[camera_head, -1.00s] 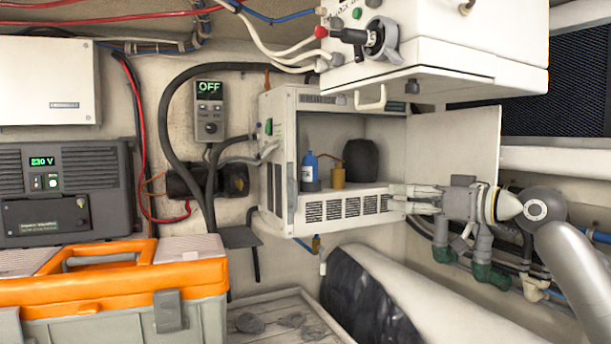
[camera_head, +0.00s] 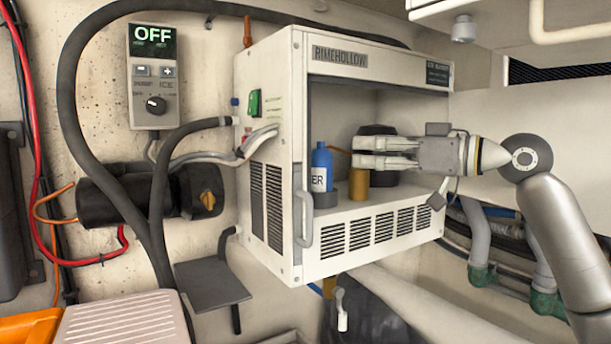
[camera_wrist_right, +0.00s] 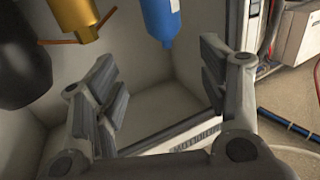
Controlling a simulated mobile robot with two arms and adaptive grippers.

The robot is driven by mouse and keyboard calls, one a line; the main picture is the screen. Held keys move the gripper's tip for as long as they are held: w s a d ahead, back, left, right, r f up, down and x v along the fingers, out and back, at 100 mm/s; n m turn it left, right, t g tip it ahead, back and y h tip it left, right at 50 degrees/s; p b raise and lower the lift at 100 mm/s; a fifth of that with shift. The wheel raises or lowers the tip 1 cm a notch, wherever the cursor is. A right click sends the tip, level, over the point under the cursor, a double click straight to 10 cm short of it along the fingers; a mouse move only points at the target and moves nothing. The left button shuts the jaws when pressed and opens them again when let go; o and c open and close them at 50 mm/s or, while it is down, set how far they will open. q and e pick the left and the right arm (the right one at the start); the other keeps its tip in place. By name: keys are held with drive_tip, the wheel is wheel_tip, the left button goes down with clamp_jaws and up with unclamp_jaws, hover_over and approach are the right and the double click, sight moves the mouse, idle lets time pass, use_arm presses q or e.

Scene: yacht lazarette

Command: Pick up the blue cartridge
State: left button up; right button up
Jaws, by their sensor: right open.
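The blue cartridge (camera_head: 321,166), with a white label, stands upright on a dark round base inside the open white cabinet (camera_head: 345,85), near its left side. My right gripper (camera_head: 357,152) is at the cabinet opening, to the right of the cartridge, with its fingers pointing left. It is open and empty, and there is a gap between its fingertips and the cartridge. In the right wrist view the cartridge (camera_wrist_right: 160,20) appears at the top, beyond the open fingers (camera_wrist_right: 158,68). My left gripper is not in view.
A brass cylinder (camera_head: 359,184) with an orange-brown tube stands right of the cartridge, just below my right fingers. A dark rounded object (camera_head: 378,130) sits behind them, partly hidden. A grey handle (camera_head: 304,218) is at the cabinet's front left edge.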

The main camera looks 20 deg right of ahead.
sight(324, 149)
drive_tip(key=p+x, duration=0.1)
drive_tip(key=x, duration=0.2)
drive_tip(key=p+x, duration=0.1)
drive_tip(key=x, duration=0.2)
drive_tip(key=a+p+x, duration=0.1)
drive_tip(key=p+x, duration=0.1)
drive_tip(key=x, duration=0.1)
drive_tip(key=shift+a, duration=0.15)
drive_tip(key=shift+w+a, duration=0.2)
drive_tip(key=shift+w, duration=0.15)
drive_tip(key=shift+w+a+f, duration=0.1)
drive_tip(key=shift+w+f, duration=0.05)
drive_tip(key=shift+w, duration=0.1)
drive_tip(key=shift+s, duration=0.15)
drive_tip(key=c, duration=0.4)
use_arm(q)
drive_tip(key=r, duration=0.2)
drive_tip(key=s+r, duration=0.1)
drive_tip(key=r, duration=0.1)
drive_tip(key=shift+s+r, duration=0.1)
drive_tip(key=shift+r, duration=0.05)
use_arm(e)
clamp_jaws()
